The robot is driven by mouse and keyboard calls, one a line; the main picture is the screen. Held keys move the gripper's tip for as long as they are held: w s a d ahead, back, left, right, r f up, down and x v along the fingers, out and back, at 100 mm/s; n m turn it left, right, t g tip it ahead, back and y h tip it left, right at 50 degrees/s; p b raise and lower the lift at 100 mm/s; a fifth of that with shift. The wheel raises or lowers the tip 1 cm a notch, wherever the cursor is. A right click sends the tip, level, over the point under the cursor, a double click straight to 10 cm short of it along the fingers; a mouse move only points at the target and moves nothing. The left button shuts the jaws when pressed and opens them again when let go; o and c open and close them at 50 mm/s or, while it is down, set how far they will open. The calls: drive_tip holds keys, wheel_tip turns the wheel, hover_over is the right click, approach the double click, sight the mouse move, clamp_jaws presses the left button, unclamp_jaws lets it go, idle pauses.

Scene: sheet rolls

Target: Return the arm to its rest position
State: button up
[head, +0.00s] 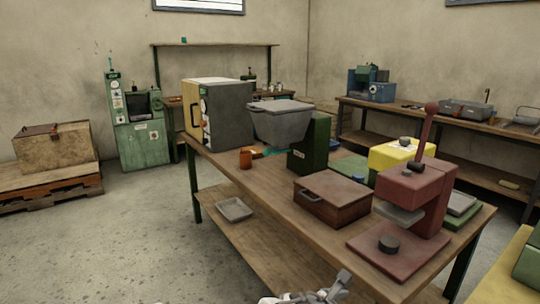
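Part of my arm shows at the bottom edge of the head view, with my gripper (337,286) at its end. The gripper is low, in front of the near side of the wooden workbench (262,178). It appears apart from the bench top and the objects on it. Most of the arm is cut off by the frame. The fingers are too small to tell whether they are open or shut, and I see no object held.
The bench carries a red press (415,200), a brown box (332,200), a grey bin (280,122) and an oven-like box (225,115). A tray (234,209) lies on its lower shelf. A yellow-green block (515,265) stands at right.

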drive_tip(key=s+f+m+g+y, duration=0.3)
drive_tip(key=s+f+m+g, duration=0.1)
drive_tip(key=s+f+m, duration=0.2)
drive_tip(key=s+a+r+m+g+y, duration=0.2)
drive_tip(key=s+a+r+m+y, duration=0.15)
drive_tip(key=m, duration=0.35)
drive_tip(key=s+r+m+t+y+p, duration=0.1)
drive_tip(key=r+m+p, duration=0.4)
drive_tip(key=r, duration=1.2)
drive_tip(key=s+a+r+m+t+y+p, duration=0.1)
drive_tip(key=s+r+m+t+p, duration=0.3)
drive_tip(key=r+p, duration=0.5)
wheel_tip(320, 180, up, 9)
drive_tip(key=shift+s+f+m+p, duration=0.1)
drive_tip(key=shift+s+m+p, duration=0.3)
drive_tip(key=shift+s+m, duration=0.5)
